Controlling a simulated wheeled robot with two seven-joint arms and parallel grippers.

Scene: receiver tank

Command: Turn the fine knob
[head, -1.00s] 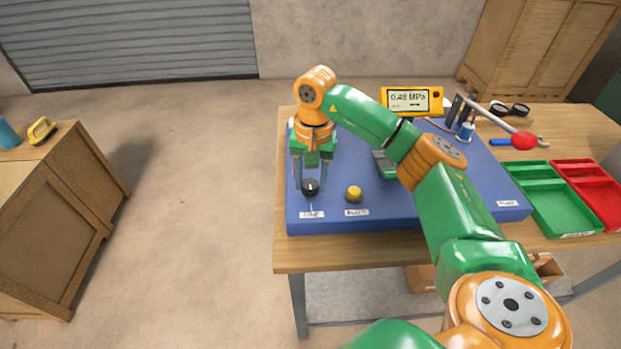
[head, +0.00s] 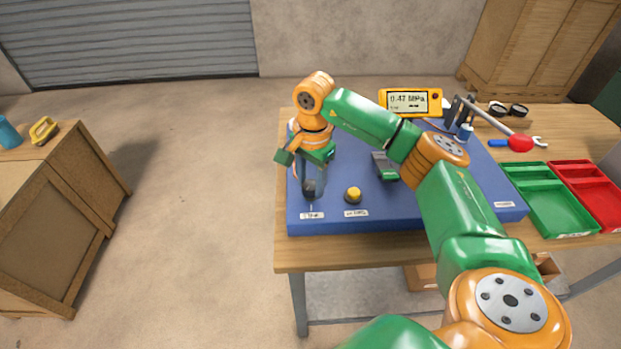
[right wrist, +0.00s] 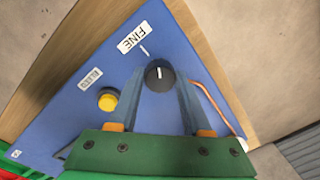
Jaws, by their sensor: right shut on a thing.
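The fine knob (head: 309,189) is a black round knob with a white pointer line, near the front left corner of the blue panel (head: 400,213). In the right wrist view the knob (right wrist: 159,73) sits beside the FINE label (right wrist: 132,38), with its pointer about in line with the picture's vertical. My right gripper (head: 311,184) reaches down from above and is shut on the knob, one finger on each side. The yellow gauge display (head: 410,101) reads 0.47 MPa. My left gripper is not in view.
A yellow button (head: 353,195) marked BLEED stands just right of the knob. A green tray (head: 553,212) and a red tray (head: 590,190) lie at the right.

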